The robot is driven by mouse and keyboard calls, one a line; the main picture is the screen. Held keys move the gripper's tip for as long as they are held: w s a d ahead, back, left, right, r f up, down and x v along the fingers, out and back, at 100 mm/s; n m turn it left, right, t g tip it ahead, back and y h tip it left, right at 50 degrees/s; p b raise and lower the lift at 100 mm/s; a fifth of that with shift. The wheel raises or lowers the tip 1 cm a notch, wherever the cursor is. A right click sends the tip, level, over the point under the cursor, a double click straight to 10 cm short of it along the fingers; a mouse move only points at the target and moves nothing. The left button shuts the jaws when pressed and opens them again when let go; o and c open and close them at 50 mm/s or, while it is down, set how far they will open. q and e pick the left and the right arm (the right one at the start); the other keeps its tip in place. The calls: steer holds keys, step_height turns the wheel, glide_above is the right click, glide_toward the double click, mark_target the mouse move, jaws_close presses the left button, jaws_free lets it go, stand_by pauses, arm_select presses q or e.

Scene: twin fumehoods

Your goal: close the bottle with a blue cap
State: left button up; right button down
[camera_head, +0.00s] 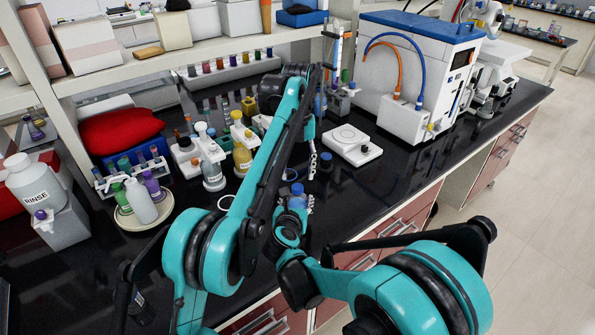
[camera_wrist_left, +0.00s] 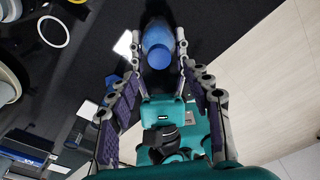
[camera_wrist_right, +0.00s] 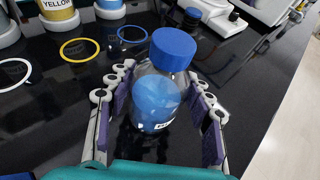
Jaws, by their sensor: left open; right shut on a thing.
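A clear bottle (camera_wrist_right: 155,100) with blue contents stands upright between the fingers of my right gripper (camera_wrist_right: 160,76), which is shut on it. Its blue cap (camera_wrist_right: 173,44) sits over the neck; I cannot tell how tight it is. In the head view the cap (camera_head: 297,189) shows between my arms. My left gripper (camera_wrist_left: 162,74) is open above the bottle, pointing down, with the cap (camera_wrist_left: 158,54) between its spread fingers from above. It does not appear to touch the cap. In the head view my left arm hides most of that gripper.
Another blue-capped bottle (camera_wrist_right: 192,18) stands behind. Coloured rings, such as a yellow ring (camera_wrist_right: 80,48) and a white ring (camera_wrist_right: 14,74), lie on the black bench. A white balance-like device (camera_head: 352,144) and a yellow bottle (camera_head: 242,155) stand farther back.

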arm_select(q)
steer(key=n, duration=0.6)
steer(key=shift+r+n, duration=0.25)
steer(key=shift+n, duration=0.15)
steer(key=n, duration=0.5)
steer(key=shift+r, duration=0.2)
steer(key=n, duration=0.4)
steer(key=shift+r+n+t, duration=0.15)
steer(key=shift+n+t, duration=0.15)
steer(key=shift+n, duration=0.1)
steer(key=n, duration=0.4)
steer(key=shift+r+n, duration=0.2)
steer(key=shift+n, duration=0.2)
steer(key=n, duration=0.4)
steer(key=shift+r+n, duration=0.15)
steer(key=shift+n, duration=0.25)
steer(key=n, duration=0.5)
steer(key=shift+r, duration=0.2)
steer(key=n, duration=0.7)
steer(key=shift+s+r+t, duration=0.1)
steer(key=shift+r+t, duration=0.15)
steer(key=shift+t, duration=0.05)
steer(key=n, duration=0.5)
steer(key=shift+r, duration=0.15)
